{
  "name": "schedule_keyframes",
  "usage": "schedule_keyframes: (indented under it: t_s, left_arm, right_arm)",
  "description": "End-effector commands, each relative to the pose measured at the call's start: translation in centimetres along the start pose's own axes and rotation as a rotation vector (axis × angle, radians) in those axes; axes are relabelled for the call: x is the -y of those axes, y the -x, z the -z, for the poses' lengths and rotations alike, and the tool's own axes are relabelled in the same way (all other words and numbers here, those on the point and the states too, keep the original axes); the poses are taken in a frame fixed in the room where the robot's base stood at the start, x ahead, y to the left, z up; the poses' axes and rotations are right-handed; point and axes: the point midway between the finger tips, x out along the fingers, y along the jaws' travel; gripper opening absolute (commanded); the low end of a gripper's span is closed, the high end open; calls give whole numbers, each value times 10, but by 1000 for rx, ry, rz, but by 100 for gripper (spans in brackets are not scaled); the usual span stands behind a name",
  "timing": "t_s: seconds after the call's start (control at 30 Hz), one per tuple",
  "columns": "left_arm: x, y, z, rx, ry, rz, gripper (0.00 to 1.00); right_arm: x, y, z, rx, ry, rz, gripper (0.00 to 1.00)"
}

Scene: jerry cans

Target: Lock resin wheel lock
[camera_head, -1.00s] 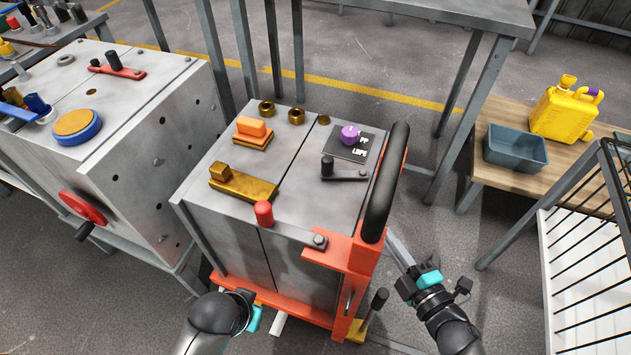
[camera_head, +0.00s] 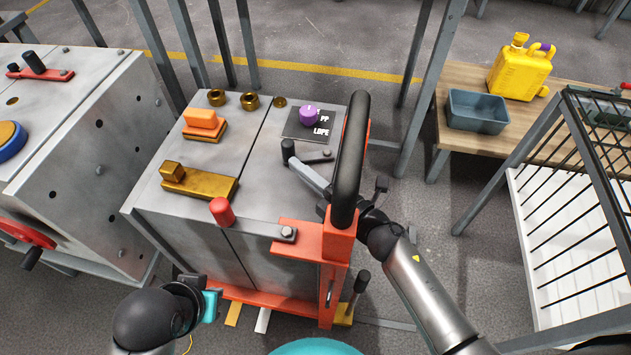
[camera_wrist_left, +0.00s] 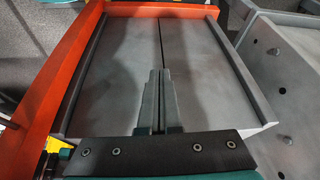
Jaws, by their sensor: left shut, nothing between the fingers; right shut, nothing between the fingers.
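The purple resin wheel knob (camera_head: 308,115) sits on a dark plate (camera_head: 319,132) marked PP and LDPE, on top of the grey machine (camera_head: 262,170). Just in front of the plate is a lock lever (camera_head: 318,156) with an upright black handle (camera_head: 288,152) at its left end and a pivot at its right. My right gripper (camera_head: 302,170) reaches past the black wheel, shut, its tips right beside the handle's base; I cannot tell if they touch. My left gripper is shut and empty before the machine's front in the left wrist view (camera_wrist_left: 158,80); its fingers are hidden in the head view.
A large black wheel (camera_head: 350,160) on an orange bracket (camera_head: 320,240) stands close by my right arm. A red-handled lever (camera_head: 222,212) and gold and orange blocks (camera_head: 199,182) are on the top. A table with a blue bin (camera_head: 477,112) and yellow jerry can (camera_head: 520,70) is at right.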

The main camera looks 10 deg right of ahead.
Motion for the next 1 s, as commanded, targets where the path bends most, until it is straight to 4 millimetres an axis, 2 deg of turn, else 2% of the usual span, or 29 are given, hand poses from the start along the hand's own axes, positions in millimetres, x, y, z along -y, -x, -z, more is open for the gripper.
schedule_keyframes:
  t_s: [0.2,0.67,1.0]
  left_arm:
    - [0,7,2,-11,0,1,0]
    - [0,9,4,-13,1,1,0]
    - [0,2,0,-2,1,1,0]
  right_arm:
    - [0,-14,0,1,-1,0,0]
    - [-1,-21,0,-1,-2,-1,0]
    - [0,-26,-1,1,-1,0,0]
